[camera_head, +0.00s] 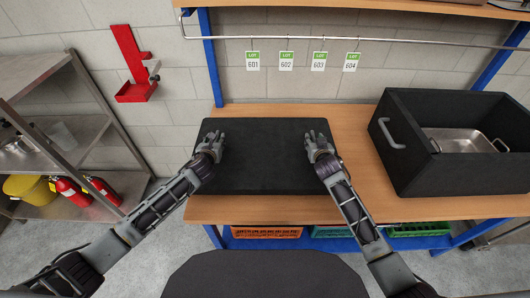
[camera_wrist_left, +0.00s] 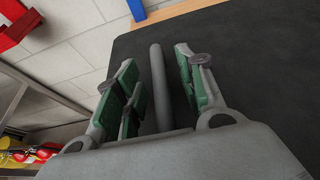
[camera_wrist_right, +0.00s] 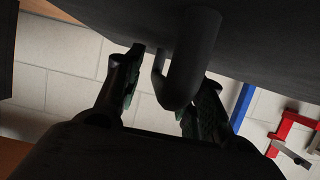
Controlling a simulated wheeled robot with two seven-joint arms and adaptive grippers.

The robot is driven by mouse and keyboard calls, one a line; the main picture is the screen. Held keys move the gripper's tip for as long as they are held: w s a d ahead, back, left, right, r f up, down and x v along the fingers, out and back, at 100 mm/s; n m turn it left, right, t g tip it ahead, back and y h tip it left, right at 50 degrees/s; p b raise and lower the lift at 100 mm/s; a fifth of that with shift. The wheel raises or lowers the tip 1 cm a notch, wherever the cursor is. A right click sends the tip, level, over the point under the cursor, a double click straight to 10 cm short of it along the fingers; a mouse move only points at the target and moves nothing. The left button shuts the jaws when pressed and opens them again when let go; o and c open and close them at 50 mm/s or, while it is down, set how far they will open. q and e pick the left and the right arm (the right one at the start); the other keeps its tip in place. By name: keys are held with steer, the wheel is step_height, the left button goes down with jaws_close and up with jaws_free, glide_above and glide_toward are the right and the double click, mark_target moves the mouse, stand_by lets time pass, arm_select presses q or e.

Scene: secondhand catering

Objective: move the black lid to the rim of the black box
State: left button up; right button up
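The black lid (camera_head: 264,158) is a flat dark slab lying level over the left part of the wooden table; whether it touches the tabletop cannot be told. The black box (camera_head: 407,170) stands open on the table to its right. My left gripper (camera_head: 211,145) is at the lid's left end. In the left wrist view its fingers (camera_wrist_left: 160,80) stand open on both sides of a grey bar handle (camera_wrist_left: 159,88), with gaps. My right gripper (camera_head: 317,144) is at the lid's right end. In the right wrist view its fingers (camera_wrist_right: 168,85) are apart around a dark looped handle (camera_wrist_right: 180,80).
The box has a grey side handle (camera_head: 390,134) facing the lid and a metal pan (camera_head: 460,141) inside. Bare table (camera_head: 354,150) lies between lid and box. A pipe rail (camera_head: 400,42) and an upper shelf run behind. A metal rack (camera_head: 75,130) stands at left.

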arm_select(q)
jaws_close()
arm_select(e)
jaws_close()
arm_select(q)
steer(key=shift+r, duration=0.3)
arm_select(e)
steer(key=shift+r, duration=0.3)
